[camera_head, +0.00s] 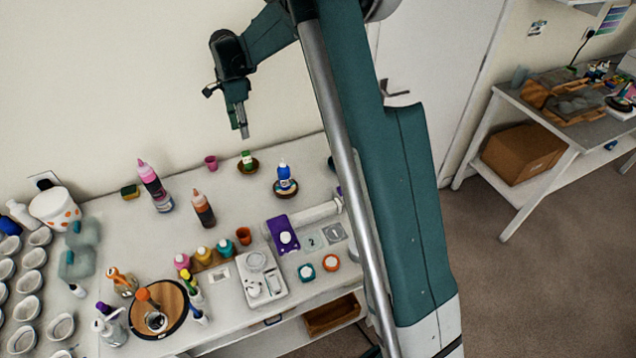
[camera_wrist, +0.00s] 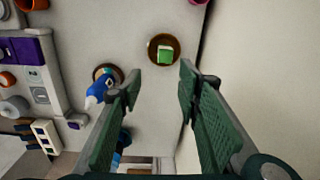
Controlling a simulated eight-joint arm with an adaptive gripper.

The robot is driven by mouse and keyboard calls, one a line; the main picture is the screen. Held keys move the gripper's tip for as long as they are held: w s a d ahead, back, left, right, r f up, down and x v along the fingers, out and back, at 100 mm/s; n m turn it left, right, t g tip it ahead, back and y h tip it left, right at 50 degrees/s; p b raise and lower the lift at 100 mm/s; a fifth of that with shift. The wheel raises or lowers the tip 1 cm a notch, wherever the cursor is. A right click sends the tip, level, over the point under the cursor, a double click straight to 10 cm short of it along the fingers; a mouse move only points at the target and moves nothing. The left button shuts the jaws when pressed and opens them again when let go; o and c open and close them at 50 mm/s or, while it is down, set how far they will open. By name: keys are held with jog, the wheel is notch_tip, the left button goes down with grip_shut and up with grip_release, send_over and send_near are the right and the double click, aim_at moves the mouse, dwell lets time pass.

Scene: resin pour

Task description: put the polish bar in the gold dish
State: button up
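A small green and white block (camera_head: 247,157), which looks like the polish bar, sits inside a round brown-gold dish (camera_head: 248,170) near the back of the table. In the wrist view the green block (camera_wrist: 165,54) lies within the dish (camera_wrist: 177,43), inside its rim. I cannot tell for sure that this dish is the gold one. My gripper (camera_head: 244,133) is raised above the table, above the dish and apart from it. The wrist view shows its two fingers (camera_wrist: 160,80) spread wide with nothing between them.
A blue bottle (camera_head: 284,172) stands in another brown dish (camera_head: 286,190) to the right. A pink cup (camera_head: 211,162), a pink bottle (camera_head: 150,180) and a dark brown bottle (camera_head: 203,209) stand to the left. The wall runs close behind. Some bare table surrounds the dish.

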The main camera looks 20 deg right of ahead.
jog(key=s+d+r+n+t, duration=0.2)
jog(key=s+d+r+n, duration=0.15)
jog(key=s+r, duration=0.65)
jog(key=s+d+r+n+t, duration=0.15)
jog(key=s+r+n, duration=0.25)
jog(key=s+r, duration=0.55)
jog(key=s+d+f+n+t, duration=0.1)
jog(key=s+n, duration=0.4)
jog(key=s, duration=0.9)
jog(key=s+d+f+n+t, duration=0.2)
jog(key=s+d+f+n, duration=0.1)
jog(key=s, duration=1.2)
jog(key=shift+f+n, duration=0.75)
jog(key=shift+n, duration=0.1)
jog(key=shift+s+t, duration=0.1)
jog(key=shift+t, duration=0.15)
notch_tip(320, 180, down, 10)
jog(key=b, duration=0.9)
jog(key=shift+r+b, duration=0.15)
jog(key=shift+b, duration=0.25)
